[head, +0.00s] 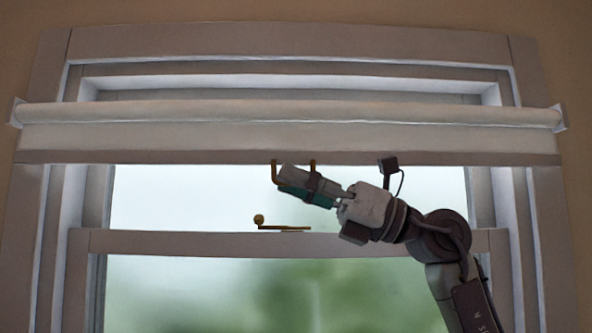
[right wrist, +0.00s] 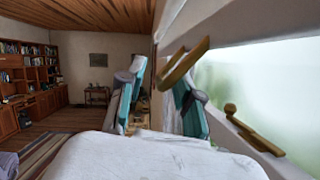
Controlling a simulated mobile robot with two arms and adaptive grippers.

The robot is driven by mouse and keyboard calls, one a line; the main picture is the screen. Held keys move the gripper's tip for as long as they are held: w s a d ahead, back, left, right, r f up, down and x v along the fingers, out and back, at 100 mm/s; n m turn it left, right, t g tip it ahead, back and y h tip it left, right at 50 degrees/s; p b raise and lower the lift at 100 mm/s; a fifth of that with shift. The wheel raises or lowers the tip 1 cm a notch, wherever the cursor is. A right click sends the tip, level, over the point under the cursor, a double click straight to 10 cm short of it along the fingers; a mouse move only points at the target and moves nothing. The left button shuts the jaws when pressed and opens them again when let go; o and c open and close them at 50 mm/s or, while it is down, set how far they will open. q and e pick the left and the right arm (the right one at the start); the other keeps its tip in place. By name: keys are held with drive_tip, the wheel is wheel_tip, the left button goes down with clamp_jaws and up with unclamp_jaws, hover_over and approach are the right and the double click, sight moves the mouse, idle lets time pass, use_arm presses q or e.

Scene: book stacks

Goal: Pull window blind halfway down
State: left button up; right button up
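The window blind (head: 200,136) is a pale roller blind, mostly rolled up, with a short strip hanging across the top of the window. A brass U-shaped handle (head: 274,172) hangs from its bottom bar (head: 180,157). My right gripper (head: 284,180) is at the handle, partly covering its lower part. In the right wrist view, my right gripper (right wrist: 158,98) has its two fingers apart. The brass handle (right wrist: 184,66) crosses by the right-hand finger, its near end reaching into the gap. I cannot tell whether they touch. My left gripper is not in view.
The window frame (head: 48,170) surrounds the glass. A brass sash latch (head: 280,228) sits on the middle rail (head: 160,242) below the gripper. The right wrist view shows a room with bookshelves (right wrist: 30,85) and a small table (right wrist: 97,96) far behind.

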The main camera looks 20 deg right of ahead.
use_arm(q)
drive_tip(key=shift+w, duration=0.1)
use_arm(e)
clamp_jaws()
idle(0.3)
